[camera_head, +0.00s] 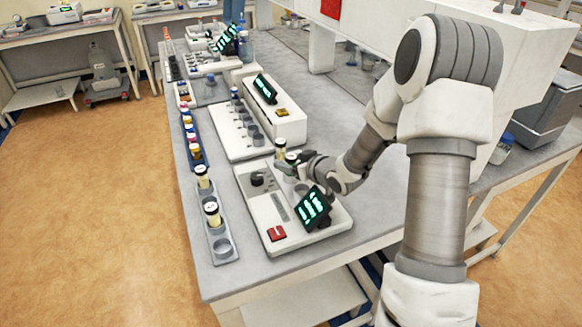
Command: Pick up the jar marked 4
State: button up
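One jar with a pale lid (202,176) and another (212,214) stand upright in a grey rack (222,247) at the front left of the bench. Their lids have dark marks too small to read. Two more small jars show by my gripper: one with a greenish body (280,148) just behind it, and one (291,157) right at the fingers. I cannot tell which jar is marked 4. My gripper (284,163) is low over the white device (250,207), its fingers pointing left. I cannot tell whether it touches or holds the near jar.
The device carries a tilted display (314,208), a red button (277,233) and a dark knob (258,180). A blue rack (195,156) of several coloured-lid jars lies along the bench's left edge. Another white device (275,113) stands behind. The bench is bare right of the front device.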

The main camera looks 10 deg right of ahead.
grip_shut()
jog(key=shift+r, duration=0.15)
